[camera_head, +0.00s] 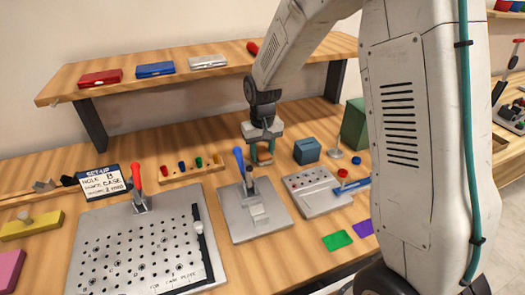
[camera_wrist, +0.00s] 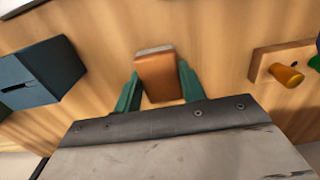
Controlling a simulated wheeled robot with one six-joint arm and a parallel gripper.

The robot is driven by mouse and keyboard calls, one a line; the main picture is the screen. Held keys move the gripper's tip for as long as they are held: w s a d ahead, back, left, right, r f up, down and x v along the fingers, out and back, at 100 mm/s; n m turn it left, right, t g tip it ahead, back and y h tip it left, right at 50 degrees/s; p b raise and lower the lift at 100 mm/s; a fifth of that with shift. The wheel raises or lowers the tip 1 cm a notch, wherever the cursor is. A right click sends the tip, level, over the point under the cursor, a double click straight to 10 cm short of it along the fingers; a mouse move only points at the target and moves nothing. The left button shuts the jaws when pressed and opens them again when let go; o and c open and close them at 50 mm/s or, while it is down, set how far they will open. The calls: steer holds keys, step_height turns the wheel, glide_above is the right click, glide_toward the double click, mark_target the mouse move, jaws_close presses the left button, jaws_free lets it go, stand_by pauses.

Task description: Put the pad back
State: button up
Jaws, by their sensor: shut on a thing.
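My gripper (camera_head: 263,153) is above the wooden bench, behind the middle metal plate with the blue-handled clamp. In the wrist view its two green fingers (camera_wrist: 158,88) are shut on a small orange-brown block with a pale grey edge, which looks like the pad (camera_wrist: 158,76). The pad sits between the fingertips with bench wood behind it. In the head view the pad is small between the fingers, and I cannot tell whether it touches the bench.
A blue-grey slotted box (camera_head: 307,151) stands right of my gripper, a wooden peg rack (camera_head: 191,171) left. A blue-handled clamp plate (camera_head: 254,210) and a grey block with holes (camera_head: 314,191) lie in front. A shelf (camera_head: 215,62) with several flat cases runs above. A large perforated plate (camera_head: 140,246) fills the front left.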

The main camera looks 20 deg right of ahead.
mark_target(263, 152)
steer(key=o, duration=1.2)
steer(key=shift+f, duration=0.1)
step_height(263, 152, up, 12)
steer(key=s+d+r, duration=0.2)
steer(key=s+r, duration=0.7)
steer(key=s, duration=0.5)
steer(key=s+d+t, duration=0.1)
steer(key=s, duration=1.7)
steer(key=shift+f, duration=0.3)
steer(key=shift+d, duration=0.1)
